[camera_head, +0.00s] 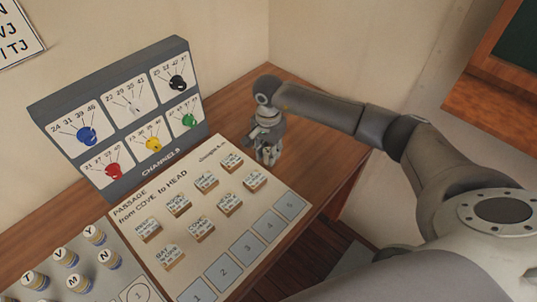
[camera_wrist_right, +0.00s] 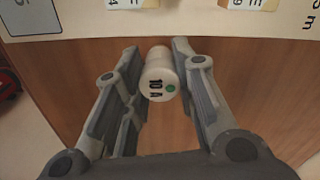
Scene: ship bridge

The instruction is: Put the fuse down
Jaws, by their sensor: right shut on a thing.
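My right gripper (camera_head: 268,155) points down over the brown desktop, just past the right edge of the passage board. In the right wrist view its two fingers (camera_wrist_right: 158,58) are closed on the fuse (camera_wrist_right: 158,80), a white cylinder. Its near end face reads "10 A" and has a green dot. The fuse lies between the fingertips, with wooden desktop behind it. I cannot tell whether it touches the desk. In the head view the fuse is too small and hidden to make out. My left gripper is not in view.
The cream passage board (camera_head: 290,190) carries several lettered blocks and numbered squares. A grey channels panel (camera_head: 155,165) with coloured knobs stands behind it. Lettered round pieces (camera_head: 94,235) stand at lower left. Bare wooden desktop (camera_head: 300,100) lies around my right gripper, with the desk edge beyond.

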